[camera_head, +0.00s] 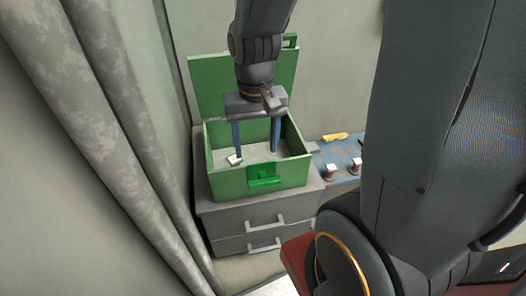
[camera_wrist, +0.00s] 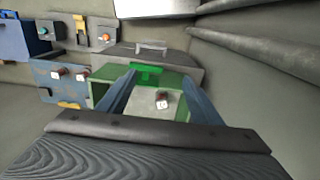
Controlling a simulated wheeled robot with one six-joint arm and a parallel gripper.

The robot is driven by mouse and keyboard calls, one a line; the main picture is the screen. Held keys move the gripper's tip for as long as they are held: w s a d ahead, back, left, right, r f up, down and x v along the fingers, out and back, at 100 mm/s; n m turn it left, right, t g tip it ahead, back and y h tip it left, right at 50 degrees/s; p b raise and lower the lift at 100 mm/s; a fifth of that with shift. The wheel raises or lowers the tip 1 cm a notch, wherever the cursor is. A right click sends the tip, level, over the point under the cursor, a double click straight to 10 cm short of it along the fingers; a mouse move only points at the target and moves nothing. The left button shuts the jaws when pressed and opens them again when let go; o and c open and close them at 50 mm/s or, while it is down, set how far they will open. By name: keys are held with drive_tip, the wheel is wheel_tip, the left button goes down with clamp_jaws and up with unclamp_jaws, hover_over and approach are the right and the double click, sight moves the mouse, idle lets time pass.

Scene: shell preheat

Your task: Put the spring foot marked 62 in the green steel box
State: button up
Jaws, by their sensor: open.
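The green steel box (camera_head: 277,176) stands with its lid raised behind it, and it also shows in the wrist view (camera_wrist: 101,91). My gripper (camera_head: 256,151) is open, with its two blue fingers apart and pointing down into the box. A small spring foot (camera_head: 234,159) with a white face lies on the box floor, near the left finger in the head view.
The box stands on a grey drawer unit (camera_head: 238,222). To its right, a worn blue surface (camera_head: 322,164) holds two similar small feet (camera_head: 331,170) and a yellow piece (camera_head: 335,136). Grey pipes (camera_head: 110,130) run along the left. The wrist view shows boxes with coloured knobs (camera_wrist: 103,37).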

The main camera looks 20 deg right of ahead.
drive_tip(key=s+n, duration=0.1)
drive_tip(key=s, duration=0.1)
drive_tip(key=s+r+n, duration=0.1)
drive_tip(key=s, duration=0.1)
drive_tip(key=shift+s, duration=0.15)
drive_tip(key=shift+c, duration=0.4)
